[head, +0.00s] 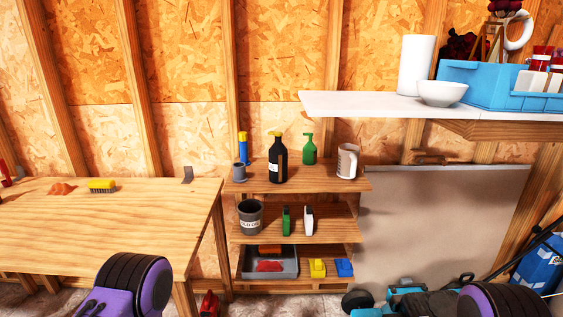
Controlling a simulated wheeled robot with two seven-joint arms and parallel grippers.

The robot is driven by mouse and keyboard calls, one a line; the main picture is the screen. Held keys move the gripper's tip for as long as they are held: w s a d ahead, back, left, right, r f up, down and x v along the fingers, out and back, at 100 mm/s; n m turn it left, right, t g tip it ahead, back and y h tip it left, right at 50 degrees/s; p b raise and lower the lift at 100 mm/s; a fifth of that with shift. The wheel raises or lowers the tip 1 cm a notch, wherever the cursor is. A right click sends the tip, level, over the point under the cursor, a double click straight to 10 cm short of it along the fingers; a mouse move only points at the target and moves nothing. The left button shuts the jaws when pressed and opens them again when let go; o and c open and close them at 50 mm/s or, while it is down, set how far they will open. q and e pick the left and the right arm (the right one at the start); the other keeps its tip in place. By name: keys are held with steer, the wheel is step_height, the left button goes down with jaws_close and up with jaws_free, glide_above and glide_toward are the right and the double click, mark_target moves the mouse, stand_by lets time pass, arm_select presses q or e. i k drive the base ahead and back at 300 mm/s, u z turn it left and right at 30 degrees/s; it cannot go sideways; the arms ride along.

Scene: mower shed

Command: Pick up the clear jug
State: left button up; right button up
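A pale, whitish jug (347,161) with a handle on its left side stands upright at the right end of the wooden shelf unit's top shelf (328,178). It has faint dark markings on its side. It looks like the clear jug, though how see-through it is I cannot tell. Nothing touches it. Neither of my grippers is in view; only purple and black parts of my arms show at the bottom left and bottom right, well short of the shelf.
A green bottle (309,150), a dark bottle (277,165) and a grey cup (239,173) share the top shelf. A white shelf (380,106) with a white bowl (441,93) and a blue bin (488,88) juts out above right. A workbench (130,225) stands left.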

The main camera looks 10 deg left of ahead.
mark_target(348, 154)
steer(key=u, duration=0.2)
steer(key=i, duration=0.7)
steer(key=z, duration=1.1)
